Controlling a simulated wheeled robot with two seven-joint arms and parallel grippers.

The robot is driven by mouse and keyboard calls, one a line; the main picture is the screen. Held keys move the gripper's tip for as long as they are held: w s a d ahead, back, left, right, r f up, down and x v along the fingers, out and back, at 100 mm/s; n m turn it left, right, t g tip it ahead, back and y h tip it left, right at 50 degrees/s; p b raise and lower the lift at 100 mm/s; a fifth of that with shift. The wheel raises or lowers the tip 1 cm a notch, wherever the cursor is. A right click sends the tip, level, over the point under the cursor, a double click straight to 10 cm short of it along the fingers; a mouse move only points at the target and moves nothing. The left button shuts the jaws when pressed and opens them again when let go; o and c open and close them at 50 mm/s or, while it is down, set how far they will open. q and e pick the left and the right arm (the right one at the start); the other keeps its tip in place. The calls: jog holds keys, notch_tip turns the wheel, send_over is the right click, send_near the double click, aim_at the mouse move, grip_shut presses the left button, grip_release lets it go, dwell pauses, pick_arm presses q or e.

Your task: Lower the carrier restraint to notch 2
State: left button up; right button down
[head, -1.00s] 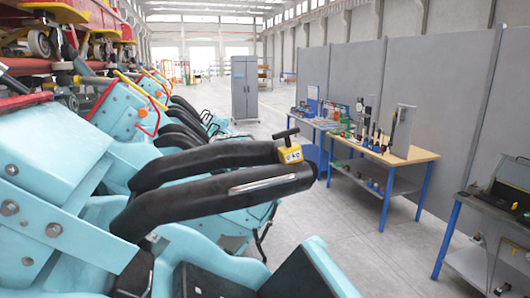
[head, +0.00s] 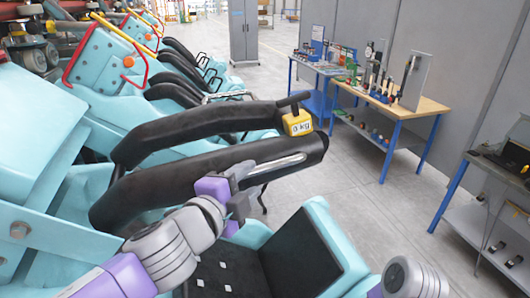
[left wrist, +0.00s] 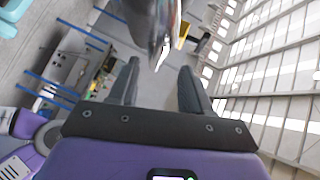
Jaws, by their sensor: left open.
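The carrier restraint (head: 215,175) is a pair of thick black padded bars reaching out over the turquoise seat (head: 300,245). It stands raised, well above the seat. A yellow gauge reading "0 kg" (head: 298,123) with a black T-handle sits near its far end. A silver strip (head: 278,165) runs along the nearer bar. My left gripper (head: 243,188) is at the side of the nearer bar, close to the silver strip. In the left wrist view its fingers (left wrist: 158,82) are apart with nothing between them, and the glossy bar (left wrist: 150,22) lies just beyond their tips. Contact is unclear. My right gripper is out of view.
More turquoise seats with black restraints (head: 190,75) stand in a row behind. A wooden-topped workbench with tools (head: 425,106) and a dark-topped bench (head: 500,168) stand to the right. Grey floor lies open between the seats and benches.

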aim_at(264, 171)
pick_arm(q)
jog(key=shift+d+r, duration=0.15)
jog(key=shift+d, duration=0.1)
jog(key=b+x, duration=0.1)
jog(key=x, duration=0.4)
jog(key=shift+w+d, duration=0.25)
jog(key=shift+d, duration=0.05)
jog(key=shift+w+d+f+b, duration=0.3)
jog(key=shift+w+d, duration=0.1)
jog(key=shift+w, duration=0.2)
jog(key=shift+a, duration=0.1)
jog(key=shift+c, duration=0.5)
grip_shut()
